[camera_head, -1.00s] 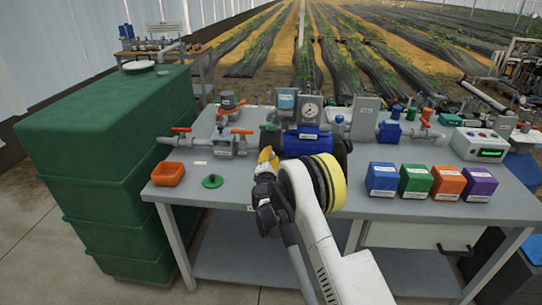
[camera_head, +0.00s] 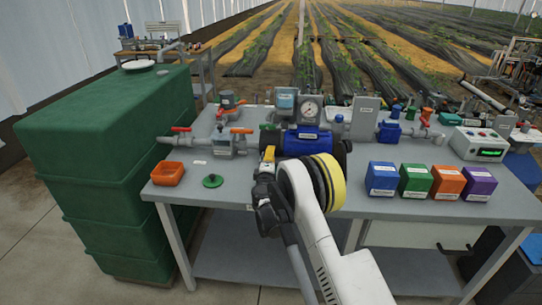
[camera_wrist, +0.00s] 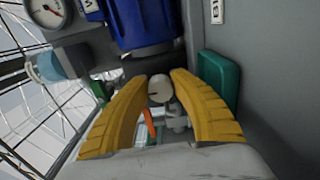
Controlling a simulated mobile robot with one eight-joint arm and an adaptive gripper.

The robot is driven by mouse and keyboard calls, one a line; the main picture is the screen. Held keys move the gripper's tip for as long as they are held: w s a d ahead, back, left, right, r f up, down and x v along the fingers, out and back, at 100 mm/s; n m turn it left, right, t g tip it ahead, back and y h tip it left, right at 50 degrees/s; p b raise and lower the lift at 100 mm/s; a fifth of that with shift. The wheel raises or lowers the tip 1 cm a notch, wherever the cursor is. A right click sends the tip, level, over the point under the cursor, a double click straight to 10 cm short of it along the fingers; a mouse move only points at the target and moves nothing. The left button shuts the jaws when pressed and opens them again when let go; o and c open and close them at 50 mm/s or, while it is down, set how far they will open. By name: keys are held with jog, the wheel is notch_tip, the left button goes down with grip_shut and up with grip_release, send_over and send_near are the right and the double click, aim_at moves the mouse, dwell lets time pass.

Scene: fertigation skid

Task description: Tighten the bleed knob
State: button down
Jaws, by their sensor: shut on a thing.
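The bleed knob (camera_wrist: 159,88) is a small pale grey round knob beneath the blue pump body in the wrist view. My gripper (camera_wrist: 162,80) has its two curved yellow fingers on either side of the knob, shut on it. In the head view my gripper (camera_head: 268,155) is at the left front of the blue pump (camera_head: 302,142), and the knob is hidden behind the fingers and wrist. A pressure gauge (camera_head: 309,110) stands behind the pump; it also shows in the wrist view (camera_wrist: 47,12).
Valves with red handles (camera_head: 181,129) and orange handles (camera_head: 241,131) are left of the pump. An orange tray (camera_head: 168,174) and a green disc (camera_head: 212,181) lie at the bench's front left. Several coloured boxes (camera_head: 415,179) and a control box (camera_head: 480,144) are at right.

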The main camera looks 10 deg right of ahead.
jog(key=c, duration=1.1)
grip_release()
jog(key=v, duration=1.2)
